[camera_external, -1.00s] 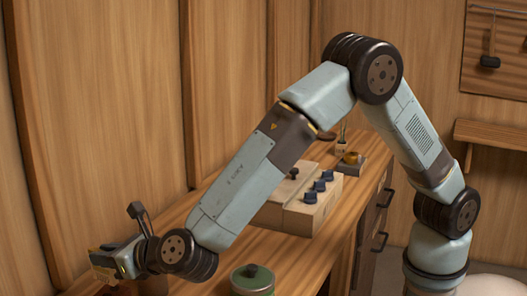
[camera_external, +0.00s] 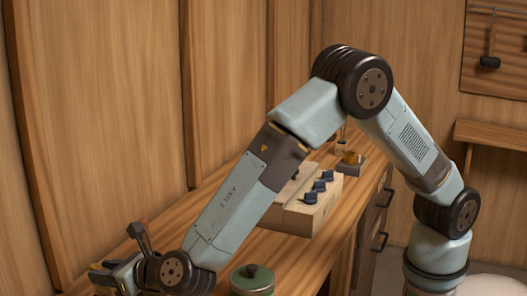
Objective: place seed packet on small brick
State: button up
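My gripper (camera_external: 112,277) is at the lower left, low over the near end of the wooden bench, partly cut off by the bottom edge of the picture. Its fingertips are hidden or too small to tell whether they are open or hold something. I cannot make out a seed packet. No small brick can be named for sure; a small grey-brown block (camera_external: 352,172) with an orange-yellow object on top stands at the bench's far end.
A green lidded tin (camera_external: 252,281) stands on the bench (camera_external: 293,250) right of my wrist. A pale wooden box (camera_external: 297,219) with dark blue knobs is behind my forearm. A wooden wall (camera_external: 110,120) runs along the left.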

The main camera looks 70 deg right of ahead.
jog(key=shift+o, duration=0.9)
jog(key=shift+r, duration=0.15)
jog(key=shift+s+r, duration=0.1)
jog(key=shift+s, duration=0.2)
jog(key=v, duration=1.1)
jog(key=shift+s, duration=0.2)
jog(key=shift+r, duration=0.1)
